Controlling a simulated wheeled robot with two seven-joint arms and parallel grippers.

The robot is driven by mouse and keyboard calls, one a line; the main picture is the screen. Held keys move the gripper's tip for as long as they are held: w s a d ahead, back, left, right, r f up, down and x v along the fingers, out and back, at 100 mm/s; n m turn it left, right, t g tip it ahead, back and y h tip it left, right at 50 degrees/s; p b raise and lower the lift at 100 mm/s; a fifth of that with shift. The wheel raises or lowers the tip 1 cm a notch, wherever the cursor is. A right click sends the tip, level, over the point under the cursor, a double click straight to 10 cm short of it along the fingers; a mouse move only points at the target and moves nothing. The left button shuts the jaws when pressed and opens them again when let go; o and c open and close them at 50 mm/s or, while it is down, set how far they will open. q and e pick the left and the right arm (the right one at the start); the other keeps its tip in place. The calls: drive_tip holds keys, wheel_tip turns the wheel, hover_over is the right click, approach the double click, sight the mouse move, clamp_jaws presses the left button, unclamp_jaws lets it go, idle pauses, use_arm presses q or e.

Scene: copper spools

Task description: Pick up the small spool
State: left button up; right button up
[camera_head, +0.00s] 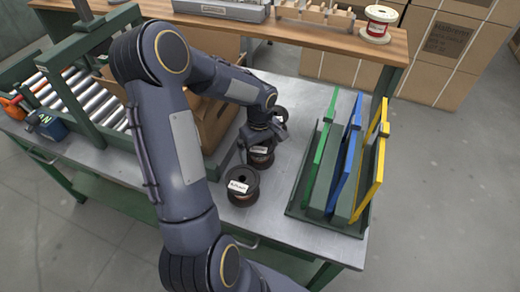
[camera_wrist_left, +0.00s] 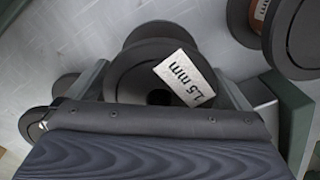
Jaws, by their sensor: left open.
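Several dark spools of copper wire with white labels stand on the metal bench. One spool (camera_head: 261,160) is under my left gripper (camera_head: 260,143). In the left wrist view this spool (camera_wrist_left: 135,80) has a label reading "1.5 mm" and lies between the fingers. The left gripper is open around it; contact cannot be told. A second spool (camera_head: 243,190) stands nearer the bench's front edge. A third spool (camera_head: 280,114) stands behind the gripper, partly hidden. Which one is the small spool is hard to tell by size. The right gripper is out of view.
A green rack (camera_head: 298,212) with green, blue and yellow upright panels stands to the right. An open cardboard box (camera_head: 215,120) is just left of the gripper, and a roller conveyor (camera_head: 85,95) is farther left. A wooden shelf (camera_head: 300,38) runs behind, carrying a white spool (camera_head: 378,22).

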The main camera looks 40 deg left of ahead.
use_arm(q)
wheel_tip(320, 180, down, 2)
drive_tip(key=shift+f, duration=0.1)
drive_tip(key=c, duration=1.3)
drive_tip(key=shift+c, duration=0.2)
